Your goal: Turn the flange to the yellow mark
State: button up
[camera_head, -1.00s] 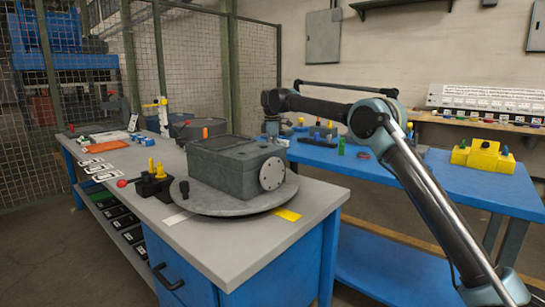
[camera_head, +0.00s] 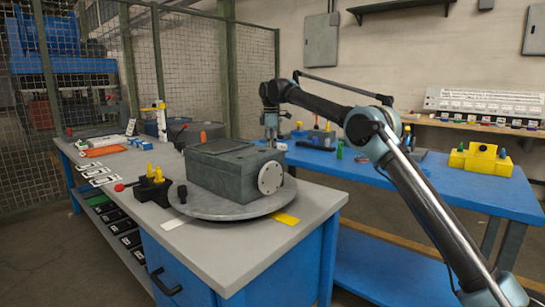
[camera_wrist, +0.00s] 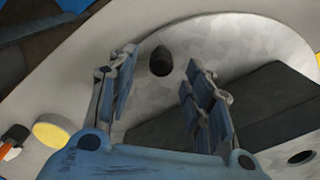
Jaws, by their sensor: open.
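The flange (camera_head: 270,178), a pale round plate with small holes, is on the right end of a grey box (camera_head: 222,172). The box sits on a round grey turntable (camera_head: 230,209). The yellow mark (camera_head: 286,218) lies on the bench at the turntable's right front edge. A black knob (camera_head: 182,193) stands at the turntable's left rim. My gripper (camera_head: 270,138) points down behind the box, its lower end partly hidden. In the wrist view my gripper (camera_wrist: 161,62) is open and empty, with a black knob-like piece (camera_wrist: 160,61) in line between its fingers; I cannot tell the distance.
A white mark (camera_head: 174,223) lies at the turntable's front left. A black fixture with yellow pegs (camera_head: 153,186) stands left of the turntable. A blue bench (camera_head: 430,185) with a yellow block (camera_head: 482,158) is at the right. The front bench corner is clear.

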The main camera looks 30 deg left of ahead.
jog(key=shift+r, duration=1.1)
jog(key=shift+w+d, duration=0.1)
